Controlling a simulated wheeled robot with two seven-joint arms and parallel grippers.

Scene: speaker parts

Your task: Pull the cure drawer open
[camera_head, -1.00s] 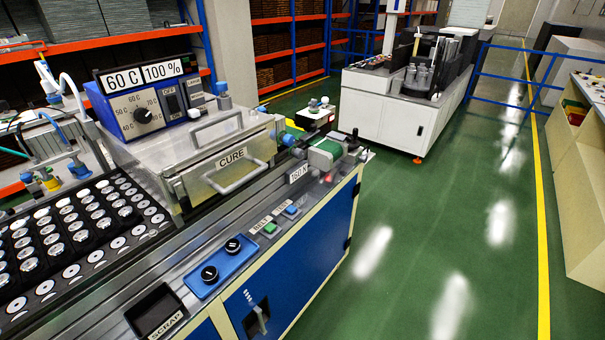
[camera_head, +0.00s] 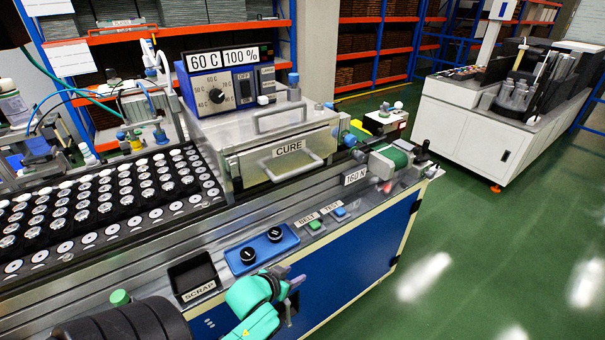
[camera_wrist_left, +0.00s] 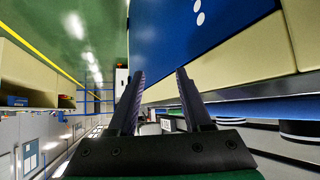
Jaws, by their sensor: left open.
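The cure drawer (camera_head: 250,173) is a metal front with a white CURE label and a bar handle (camera_head: 293,167) below it. It sits in the silvery box on the bench and looks shut. A second bar handle (camera_head: 280,117) is on top of the box. My left gripper (camera_head: 294,290) is low in front of the bench's blue side, below and apart from the drawer handle. In the left wrist view its two dark fingers (camera_wrist_left: 160,88) are spread, with nothing between them. My right gripper is not in view.
A control box (camera_head: 222,85) reading 60 C and 100 % stands behind the drawer. A blue two-knob panel (camera_head: 262,250), green and blue buttons and a scrap bin (camera_head: 192,277) line the bench front. A tray of round parts (camera_head: 110,205) is at left. Green floor is free at right.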

